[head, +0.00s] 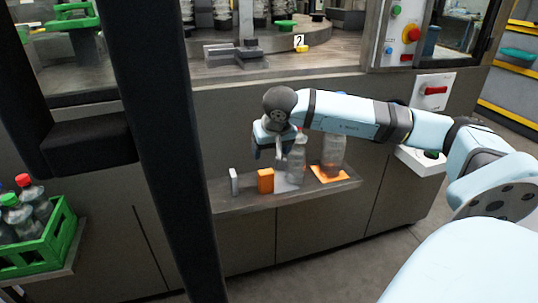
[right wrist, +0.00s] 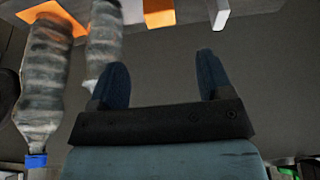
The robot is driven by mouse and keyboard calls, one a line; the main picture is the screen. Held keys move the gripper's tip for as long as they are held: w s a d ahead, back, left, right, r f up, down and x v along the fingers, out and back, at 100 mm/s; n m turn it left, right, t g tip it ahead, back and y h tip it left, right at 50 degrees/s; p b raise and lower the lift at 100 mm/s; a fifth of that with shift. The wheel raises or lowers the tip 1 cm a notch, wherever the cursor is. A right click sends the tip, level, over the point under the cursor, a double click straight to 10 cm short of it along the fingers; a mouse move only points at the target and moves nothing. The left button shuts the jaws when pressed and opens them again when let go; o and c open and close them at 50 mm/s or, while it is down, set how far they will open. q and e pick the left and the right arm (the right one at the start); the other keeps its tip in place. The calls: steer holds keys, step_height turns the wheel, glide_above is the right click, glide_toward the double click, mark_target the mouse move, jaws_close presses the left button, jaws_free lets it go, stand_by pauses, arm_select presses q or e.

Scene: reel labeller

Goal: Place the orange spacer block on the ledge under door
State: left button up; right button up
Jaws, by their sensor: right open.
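The orange spacer block (head: 265,181) stands upright on the ledge (head: 228,206), between a pale grey block and a grey patch. It also shows at the top of the right wrist view (right wrist: 158,13). My right gripper (head: 268,150) is above the ledge near the orange block. In the right wrist view its two fingers (right wrist: 161,76) are spread, with nothing between them, and the orange block lies beyond the fingertips, apart from them. My left gripper is in neither view.
The pale block (head: 233,182) stands left of the orange one. Two clear bottles, one nearer (head: 297,163) and one on an orange patch (head: 333,150), stand to the right, close to my gripper. A green crate (head: 40,252) holds bottles. Dark bars block the left.

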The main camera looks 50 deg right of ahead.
steer(key=s+a+f+m+g+y, duration=0.1)
steer(key=s+a+f+m+y, duration=0.2)
steer(key=a, duration=0.5)
steer(key=s+a+f+g+y, duration=0.1)
steer(key=s+a+f+y, duration=0.15)
steer(key=a+y, duration=0.45)
steer(key=s+a+f+m+g+y, duration=0.1)
steer(key=s+a+m+y, duration=0.15)
steer(key=a, duration=0.75)
steer(key=s+a+r+m+t+y, duration=0.45)
steer(key=a+m, duration=0.25)
steer(key=m, duration=0.7)
steer(key=s+a+r+m+t+y, duration=0.3)
steer(key=a+r+m+t+y, duration=0.25)
steer(key=m, duration=0.85)
step_height(320, 180, down, 7)
steer(key=m+t+h, duration=0.6)
steer(key=m+h, duration=0.5)
steer(key=m, duration=1.8)
steer(key=shift+s+d+r, duration=0.15)
steer(key=shift+s, duration=0.15)
steer(key=shift+m, duration=0.25)
